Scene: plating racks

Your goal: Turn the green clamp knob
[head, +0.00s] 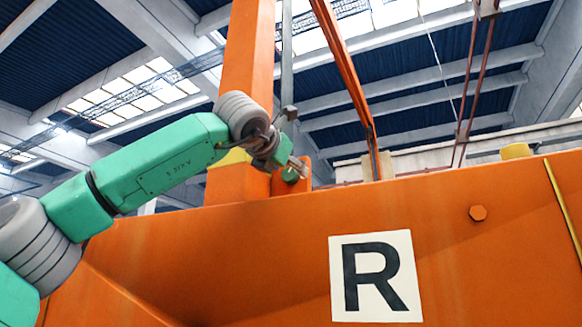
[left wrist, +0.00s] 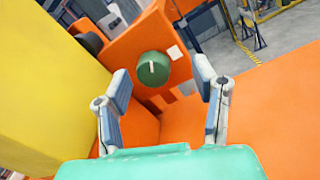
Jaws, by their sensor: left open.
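The green clamp knob (left wrist: 153,69) is round with a pale line across its face, which stands nearly upright in the left wrist view. It sits on an orange plate (left wrist: 122,50). My left gripper (left wrist: 163,88) is open, its two fingers apart on either side below the knob, with nothing between them. The knob lies ahead of the fingertips, apart from them. In the head view the knob (head: 290,175) shows small, right beside my left gripper (head: 298,166) at the top edge of the orange beam. My right gripper is not in view.
A large orange beam (head: 450,210) with a white R sign (head: 376,276) fills the lower right. An orange post (head: 248,60) rises behind my left wrist. A yellow block (left wrist: 50,90) stands close on the left in the left wrist view. A small white tag (left wrist: 175,52) is beside the knob.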

